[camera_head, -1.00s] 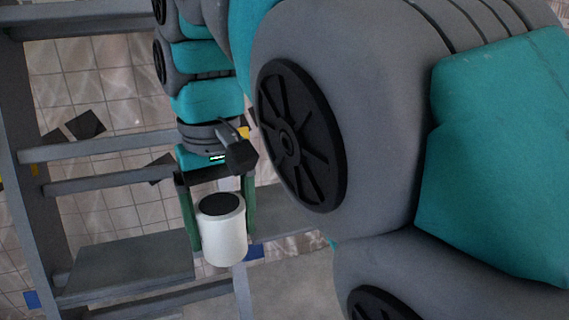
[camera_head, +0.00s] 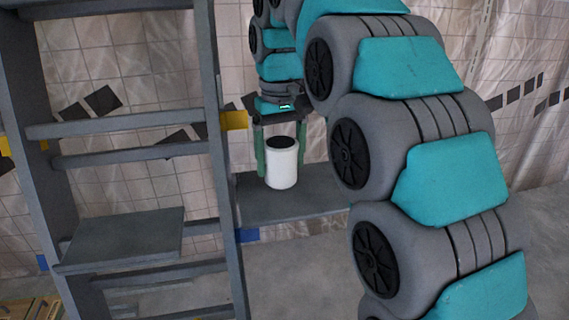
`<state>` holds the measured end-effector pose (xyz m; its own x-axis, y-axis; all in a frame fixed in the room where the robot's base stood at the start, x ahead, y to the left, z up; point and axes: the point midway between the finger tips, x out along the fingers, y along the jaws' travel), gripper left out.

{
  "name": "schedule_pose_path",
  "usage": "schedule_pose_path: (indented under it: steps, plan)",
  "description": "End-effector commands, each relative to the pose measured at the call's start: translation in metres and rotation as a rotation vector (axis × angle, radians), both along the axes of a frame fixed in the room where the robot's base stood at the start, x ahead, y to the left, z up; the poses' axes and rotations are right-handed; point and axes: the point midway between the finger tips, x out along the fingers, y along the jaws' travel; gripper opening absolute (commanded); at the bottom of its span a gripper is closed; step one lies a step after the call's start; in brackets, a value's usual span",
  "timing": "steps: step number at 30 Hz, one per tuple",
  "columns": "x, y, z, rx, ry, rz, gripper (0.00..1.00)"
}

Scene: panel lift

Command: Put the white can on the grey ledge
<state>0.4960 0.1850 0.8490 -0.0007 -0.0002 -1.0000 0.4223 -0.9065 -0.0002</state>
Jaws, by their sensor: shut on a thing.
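The white can (camera_head: 283,170) has a black top and stands upright between the green fingers of my gripper (camera_head: 281,152). My gripper points down and is shut on the can. In the picture the can lies over the grey ledge (camera_head: 325,193), a flat slab to the right of the ladder-like frame. I cannot tell whether the can's bottom touches the ledge or is just above it. My arm hides the right end of the ledge.
A grey ladder-like frame (camera_head: 216,140) with rungs stands to the left of the can. A second grey slab (camera_head: 125,238) sits on it at the lower left. A tiled wall under clear sheeting is behind. Bare floor (camera_head: 300,280) shows below the ledge.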

Motion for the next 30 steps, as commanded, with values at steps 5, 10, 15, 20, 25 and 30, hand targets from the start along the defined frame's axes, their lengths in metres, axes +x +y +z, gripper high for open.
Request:
schedule_pose_path:
  steps: [5, 10, 15, 20, 25, 30]
  plan:
    - [0.013, -0.003, 0.0, 0.001, -0.003, 0.0, 0.11]
    - [0.024, -0.005, -0.001, 0.002, -0.004, 0.001, 0.11]
    - [0.02, -0.004, -0.01, 0.004, -0.001, 0.002, 0.11]
    - [0.02, -0.003, -0.02, 0.001, 0.003, 0.006, 0.11]
    - [0.021, -0.005, -0.034, 0.0, 0.003, 0.0, 0.11]
    - [0.021, -0.005, -0.037, -0.001, 0.002, 0.0, 0.11]
